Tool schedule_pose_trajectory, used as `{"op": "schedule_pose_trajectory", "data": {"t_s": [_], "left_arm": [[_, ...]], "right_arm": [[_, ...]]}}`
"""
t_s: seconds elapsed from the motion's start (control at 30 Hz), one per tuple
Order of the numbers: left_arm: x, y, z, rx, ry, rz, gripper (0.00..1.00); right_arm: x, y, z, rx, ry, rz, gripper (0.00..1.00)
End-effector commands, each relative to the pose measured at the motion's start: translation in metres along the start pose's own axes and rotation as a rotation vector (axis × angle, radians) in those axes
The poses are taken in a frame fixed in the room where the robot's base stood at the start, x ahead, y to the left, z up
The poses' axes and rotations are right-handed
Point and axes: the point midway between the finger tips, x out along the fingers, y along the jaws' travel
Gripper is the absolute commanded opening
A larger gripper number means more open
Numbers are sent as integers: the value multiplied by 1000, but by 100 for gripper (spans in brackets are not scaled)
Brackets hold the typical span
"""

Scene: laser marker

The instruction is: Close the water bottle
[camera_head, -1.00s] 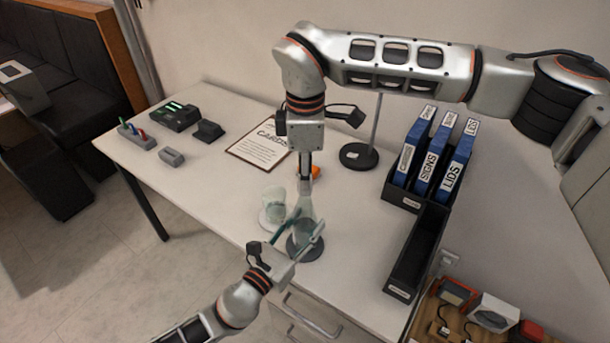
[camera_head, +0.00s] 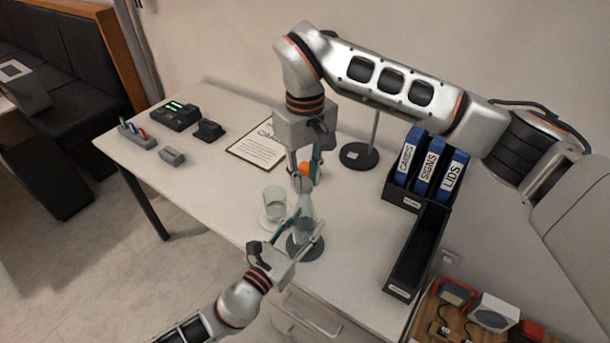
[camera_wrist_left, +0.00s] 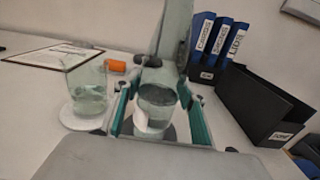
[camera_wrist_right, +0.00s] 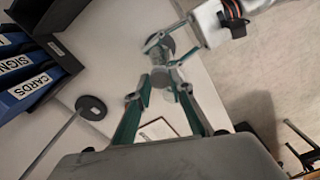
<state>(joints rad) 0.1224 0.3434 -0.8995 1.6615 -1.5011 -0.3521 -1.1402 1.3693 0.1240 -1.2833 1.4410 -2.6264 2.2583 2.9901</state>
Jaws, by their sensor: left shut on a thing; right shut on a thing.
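The clear water bottle (camera_head: 305,227) stands upright over a dark round base on the table. My left gripper (camera_head: 303,238) is shut around its body; in the left wrist view the bottle (camera_wrist_left: 157,105) is between the teal-lined fingers. My right gripper (camera_head: 302,188) points down directly above the bottle and is shut on a small grey cap (camera_wrist_right: 160,77) at the bottle's top. The cap is mostly hidden by the fingers, so its seating on the neck cannot be told.
A drinking glass (camera_head: 274,204) stands on a white coaster just left of the bottle. An orange cylinder (camera_wrist_left: 116,66) lies behind. A black tray (camera_head: 415,262) and blue binders (camera_head: 433,160) are right; a lamp base (camera_head: 358,156) is behind. The table's front left is clear.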

Motion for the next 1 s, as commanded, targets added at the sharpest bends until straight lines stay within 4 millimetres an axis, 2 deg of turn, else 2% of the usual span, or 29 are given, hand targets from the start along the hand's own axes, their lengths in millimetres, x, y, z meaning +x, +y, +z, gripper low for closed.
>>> {"op": "schedule_pose_trajectory", "data": {"t_s": [0.03,0.1,0.47,0.8,1.0], "left_arm": [[0,0,0,-2,1,-1,0],[0,0,0,-3,1,-1,0],[0,-1,0,-2,1,-1,0],[0,-1,0,-2,1,-1,0],[0,-1,0,-2,1,-1,0]], "right_arm": [[0,0,0,-1,-1,-1,27],[0,0,0,-1,-1,-1,38],[-2,0,0,-2,0,0,38],[-39,1,-1,-3,3,2,38],[-45,0,0,-3,-2,0,38]]}}
